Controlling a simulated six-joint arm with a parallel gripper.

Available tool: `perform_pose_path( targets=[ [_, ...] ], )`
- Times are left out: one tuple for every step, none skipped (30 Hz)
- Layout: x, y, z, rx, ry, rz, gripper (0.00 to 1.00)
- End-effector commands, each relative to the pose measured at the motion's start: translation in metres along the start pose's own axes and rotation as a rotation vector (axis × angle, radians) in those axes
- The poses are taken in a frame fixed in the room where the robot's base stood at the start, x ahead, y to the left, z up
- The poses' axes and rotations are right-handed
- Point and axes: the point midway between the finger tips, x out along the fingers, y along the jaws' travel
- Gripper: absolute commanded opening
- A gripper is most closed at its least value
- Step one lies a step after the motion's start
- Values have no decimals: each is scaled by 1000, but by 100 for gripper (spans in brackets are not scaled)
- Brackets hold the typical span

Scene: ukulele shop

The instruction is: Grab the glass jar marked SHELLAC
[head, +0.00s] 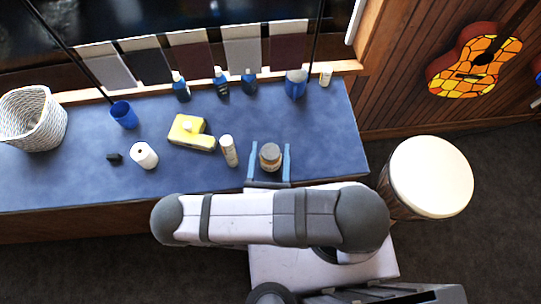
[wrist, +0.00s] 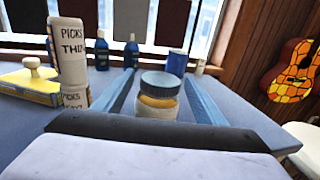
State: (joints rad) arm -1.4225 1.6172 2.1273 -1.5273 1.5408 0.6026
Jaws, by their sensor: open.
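A squat glass jar (head: 270,157) with a dark grey lid and amber contents stands on the blue counter. It also shows in the wrist view (wrist: 157,104), upright. I cannot read a SHELLAC label on it. My gripper (head: 268,146) is open, with one blue finger on each side of the jar. In the wrist view the open fingers (wrist: 158,76) run past the jar on both sides, with visible gaps. The lower part of the jar is hidden by the gripper's dark body.
White canisters marked PICKS (wrist: 68,50) stand stacked just left of my gripper. Farther left are a yellow block (head: 190,133), a white roll (head: 144,155) and a blue cup (head: 124,114). Blue bottles (head: 221,82) and a blue can (head: 296,84) line the back. The counter's right end (head: 335,135) is clear.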

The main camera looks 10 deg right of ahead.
Motion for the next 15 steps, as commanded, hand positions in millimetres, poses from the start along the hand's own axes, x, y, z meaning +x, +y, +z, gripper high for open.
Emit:
perform_pose_path(
  targets=[
    [0,0,0,0,0,0,65],
    [0,0,0,0,0,0,65],
    [0,0,0,0,0,0,65],
    [0,0,0,0,0,0,58],
    [0,0,0,0,0,0,50],
    [0,0,0,0,0,0,41],
    [0,0,0,0,0,0,34],
    [0,0,0,0,0,0,27],
    [0,0,0,0,0,0,17],
    [0,0,0,0,0,0,10],
    [0,0,1,0,-2,0,10],
    [0,0,1,0,-2,0,10],
    [0,0,1,0,-2,0,10],
    [0,0,1,0,-2,0,10],
    [0,0,1,0,-2,0,10]
  ],
)
